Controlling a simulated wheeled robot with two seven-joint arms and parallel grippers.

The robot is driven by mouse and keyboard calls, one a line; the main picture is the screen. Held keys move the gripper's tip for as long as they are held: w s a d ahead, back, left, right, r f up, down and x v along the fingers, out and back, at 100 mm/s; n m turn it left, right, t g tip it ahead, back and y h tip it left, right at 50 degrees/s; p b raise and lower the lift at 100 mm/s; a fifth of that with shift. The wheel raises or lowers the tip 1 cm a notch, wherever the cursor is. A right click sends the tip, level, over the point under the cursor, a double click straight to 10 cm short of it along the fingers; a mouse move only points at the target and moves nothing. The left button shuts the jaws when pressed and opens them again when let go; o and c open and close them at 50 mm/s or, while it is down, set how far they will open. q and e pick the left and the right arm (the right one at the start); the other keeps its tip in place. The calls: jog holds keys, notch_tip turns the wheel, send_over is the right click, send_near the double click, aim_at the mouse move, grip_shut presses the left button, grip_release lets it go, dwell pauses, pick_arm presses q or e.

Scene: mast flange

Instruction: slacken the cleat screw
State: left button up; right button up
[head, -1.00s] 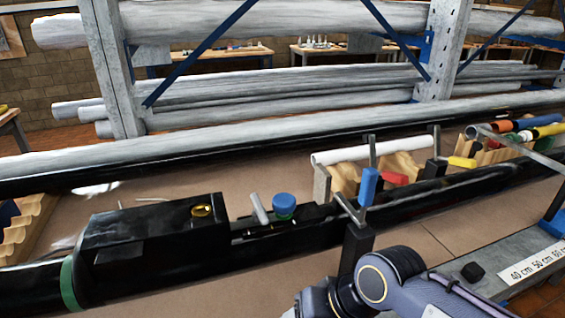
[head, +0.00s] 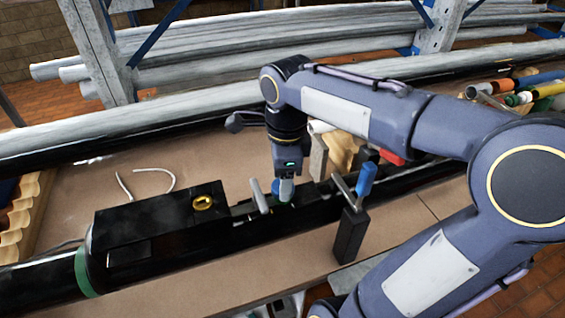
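A black mast (head: 225,254) runs along the bench with a black box-shaped fitting (head: 150,222) on it. A brass-yellow screw (head: 202,202) sits on top of the box. To its right stand a grey T-handle (head: 259,196) and a blue knob (head: 276,187), mostly hidden by my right gripper. I cannot tell which of these is the cleat screw. My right gripper (head: 285,190) points down at the knob, next to the T-handle. Its fingers are too small and covered to show whether they grip. My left gripper is not in view.
A black upright post (head: 350,235) with a blue-handled clamp (head: 366,179) stands in front of the mast, close to my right arm. A pale tube (head: 150,128) lies behind. A white cord (head: 150,185) lies on the brown bench top (head: 85,200).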

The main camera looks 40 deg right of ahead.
jog(key=m, duration=0.1)
jog(key=w+d+m, duration=0.1)
jog(key=m, duration=0.1)
jog(key=shift+w+r+g, duration=0.1)
jog(key=shift+w+g, duration=0.15)
jog(key=shift+g, duration=0.05)
notch_tip(320, 180, down, 7)
jog(key=b, duration=0.6)
jog(key=shift+r, duration=0.2)
jog(key=shift+c, duration=0.5)
jog(key=c, duration=1)
jog(key=shift+o, duration=0.2)
